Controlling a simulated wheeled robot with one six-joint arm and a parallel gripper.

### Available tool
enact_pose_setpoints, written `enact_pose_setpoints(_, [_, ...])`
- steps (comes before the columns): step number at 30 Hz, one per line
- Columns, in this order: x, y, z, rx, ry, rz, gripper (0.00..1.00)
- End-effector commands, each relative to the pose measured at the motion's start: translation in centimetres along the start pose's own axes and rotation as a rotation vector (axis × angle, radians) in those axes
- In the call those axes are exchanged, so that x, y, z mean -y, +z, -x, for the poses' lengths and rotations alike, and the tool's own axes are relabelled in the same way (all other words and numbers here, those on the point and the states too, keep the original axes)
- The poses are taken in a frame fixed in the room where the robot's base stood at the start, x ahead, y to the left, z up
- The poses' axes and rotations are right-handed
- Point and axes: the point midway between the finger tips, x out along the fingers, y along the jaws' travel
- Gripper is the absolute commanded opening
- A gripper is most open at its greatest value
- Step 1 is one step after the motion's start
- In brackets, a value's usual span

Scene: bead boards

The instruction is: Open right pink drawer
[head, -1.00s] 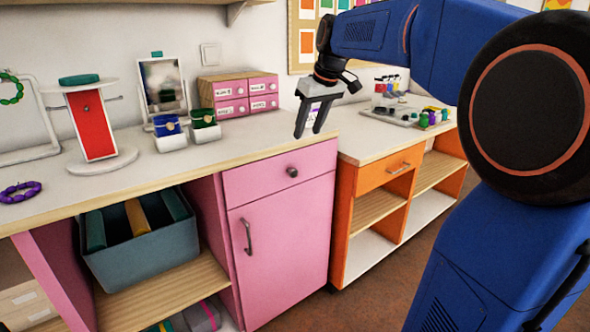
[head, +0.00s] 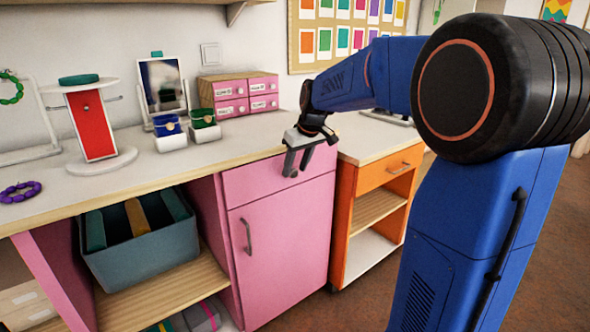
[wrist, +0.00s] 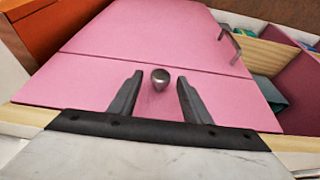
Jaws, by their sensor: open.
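The right pink drawer (head: 246,180) is shut, above a pink cupboard door (head: 285,245) in the counter. Its round grey knob (wrist: 160,78) shows in the wrist view between the fingertips of my gripper (wrist: 156,88). My gripper is open, with one finger on each side of the knob and a gap on both sides. In the head view my gripper (head: 295,165) is in front of the drawer and hides the knob. I cannot tell how far the fingertips are from the drawer front.
The wooden counter edge (head: 150,181) runs just above the drawer. The cupboard door has its own bar handle (head: 247,236). An orange unit (head: 390,170) stands to the right. Small pink drawer boxes (head: 231,107) and bracelet stands (head: 170,143) are on the counter.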

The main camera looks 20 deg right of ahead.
Motion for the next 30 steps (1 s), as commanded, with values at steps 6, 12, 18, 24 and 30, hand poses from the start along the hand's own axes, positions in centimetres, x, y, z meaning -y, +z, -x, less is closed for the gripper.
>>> enact_pose_setpoints(6, [0.02, -0.03, -1.10, -0.001, 0.000, 0.000, 0.44])
enact_pose_setpoints(12, [0.03, -0.02, -1.18, -0.001, 0.000, 0.000, 0.44])
enact_pose_setpoints(18, [0.02, -0.02, -1.16, -0.001, 0.000, 0.000, 0.10])
enact_pose_setpoints(24, [0.02, 0.02, -1.14, -0.001, 0.000, 0.000, 0.00])
enact_pose_setpoints(30, [0.02, 0.74, -0.84, 0.000, 0.000, -0.001, 0.00])
